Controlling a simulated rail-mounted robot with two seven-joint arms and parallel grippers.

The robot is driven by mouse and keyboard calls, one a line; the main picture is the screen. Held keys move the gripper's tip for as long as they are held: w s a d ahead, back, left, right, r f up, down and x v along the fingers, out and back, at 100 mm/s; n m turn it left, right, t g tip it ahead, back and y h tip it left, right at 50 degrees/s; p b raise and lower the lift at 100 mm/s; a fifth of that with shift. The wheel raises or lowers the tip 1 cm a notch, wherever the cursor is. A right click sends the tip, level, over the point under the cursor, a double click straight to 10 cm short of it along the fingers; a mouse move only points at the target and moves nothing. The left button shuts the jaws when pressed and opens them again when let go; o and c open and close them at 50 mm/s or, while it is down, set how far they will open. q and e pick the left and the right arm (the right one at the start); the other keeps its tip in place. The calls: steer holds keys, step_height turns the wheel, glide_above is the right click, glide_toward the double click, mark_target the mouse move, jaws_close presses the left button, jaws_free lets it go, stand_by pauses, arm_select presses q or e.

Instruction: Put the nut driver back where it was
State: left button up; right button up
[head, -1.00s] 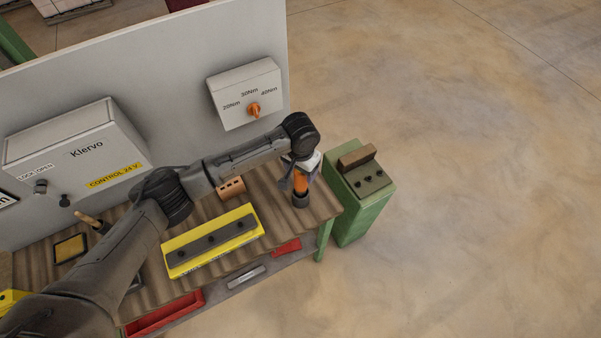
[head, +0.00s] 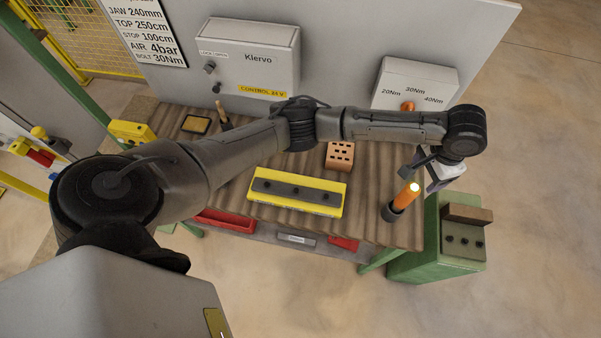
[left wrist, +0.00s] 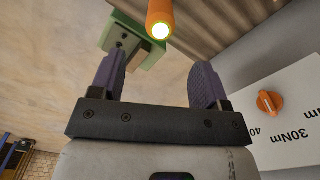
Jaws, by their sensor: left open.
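The nut driver (head: 404,197), with an orange handle and a bright round end, stands slightly tilted in a dark cup-like holder (head: 391,212) at the right end of the wooden bench. Its shaft is hidden in the holder. My left gripper (head: 420,178) is open and empty, just above and right of the handle. In the left wrist view, the handle (left wrist: 160,14) lies beyond the two spread purple fingers (left wrist: 158,72), with a gap between. My right gripper is not in view.
A yellow block (head: 297,193) with a dark top strip and a brick with holes (head: 340,155) sit on the bench. A torque dial box (head: 415,85) is on the panel behind. A green cabinet (head: 437,255) stands at the right; open floor lies beyond.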

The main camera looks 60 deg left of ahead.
arm_select(q)
steer(key=s+d+f+m+t+h, duration=0.1)
steer(key=s+d+f+h, duration=0.15)
steer(key=s+f, duration=0.45)
steer(key=s+d+f+m+t+h, duration=0.1)
steer(key=s+d+f, duration=0.4)
steer(key=s, duration=0.4)
steer(key=s+a+f+n+y, duration=0.1)
steer(key=s+a, duration=0.5)
steer(key=s, duration=0.3)
steer(key=s+a+f+n+t+y, duration=0.1)
steer(key=s+a+y, duration=0.1)
steer(key=s+a, duration=0.4)
steer(key=s, duration=0.4)
steer(key=shift+s+a+f+n+t, duration=0.25)
steer(key=shift+a+f+n+t, duration=0.05)
step_height(320, 180, up, 13)
steer(key=p, duration=1.2)
steer(key=shift+f+p, duration=0.15)
steer(key=shift+p, duration=0.15)
